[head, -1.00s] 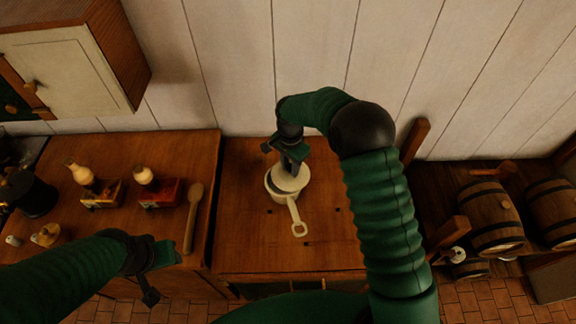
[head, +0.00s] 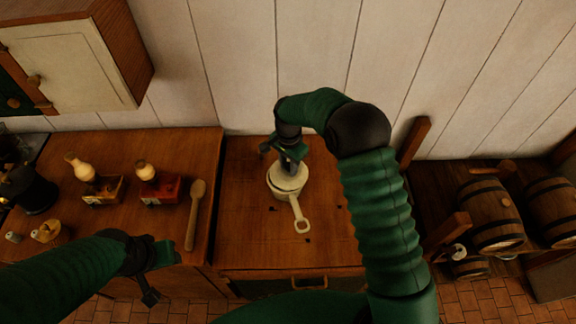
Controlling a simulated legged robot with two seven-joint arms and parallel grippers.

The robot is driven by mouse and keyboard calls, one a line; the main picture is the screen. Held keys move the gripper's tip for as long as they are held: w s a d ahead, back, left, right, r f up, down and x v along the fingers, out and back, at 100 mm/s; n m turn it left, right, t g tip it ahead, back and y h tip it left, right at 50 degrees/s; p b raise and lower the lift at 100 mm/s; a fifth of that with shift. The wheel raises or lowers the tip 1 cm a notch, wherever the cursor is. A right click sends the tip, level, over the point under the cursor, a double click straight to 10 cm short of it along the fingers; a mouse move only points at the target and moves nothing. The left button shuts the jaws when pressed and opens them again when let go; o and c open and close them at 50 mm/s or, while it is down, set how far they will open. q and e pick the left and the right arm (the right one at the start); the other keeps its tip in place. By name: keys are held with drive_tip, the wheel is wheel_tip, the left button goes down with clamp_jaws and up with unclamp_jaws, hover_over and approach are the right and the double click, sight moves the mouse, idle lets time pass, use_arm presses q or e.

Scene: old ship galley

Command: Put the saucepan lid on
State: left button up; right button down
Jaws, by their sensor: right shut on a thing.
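The pale saucepan (head: 275,193) stands on the wooden counter in the middle, its long looped handle (head: 300,220) pointing towards me. The pale lid (head: 292,182) is over the pan's mouth and covers most or all of it. I cannot tell whether it is fully seated on the rim. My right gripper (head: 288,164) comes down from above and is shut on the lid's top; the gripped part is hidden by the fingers. My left gripper (head: 158,275) is open and empty at the lower left, over the front of the left counter.
A wooden spoon (head: 195,214) lies on the left counter, beside two small boxes with bottles (head: 161,187) and a dark kettle (head: 30,189). Barrels (head: 490,215) lie on a rack at the right. The counter around the pan is clear.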

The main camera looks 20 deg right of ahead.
sight(286, 166)
drive_tip(key=shift+s+f, duration=0.5)
drive_tip(key=shift+f, duration=0.1)
drive_tip(key=c, duration=1)
unclamp_jaws()
drive_tip(key=shift+d, duration=0.1)
drive_tip(key=shift+c, duration=0.2)
drive_tip(key=r, duration=0.4)
drive_tip(key=w+r, duration=0.1)
drive_tip(key=r, duration=0.1)
drive_tip(key=shift+w+d+r+b, duration=0.1)
drive_tip(key=shift+d+r+b, duration=0.1)
drive_tip(key=shift+r+b, duration=0.2)
wheel_tip(286, 166, up, 11)
drive_tip(key=shift+s+a, duration=0.2)
drive_tip(key=shift+a, duration=0.15)
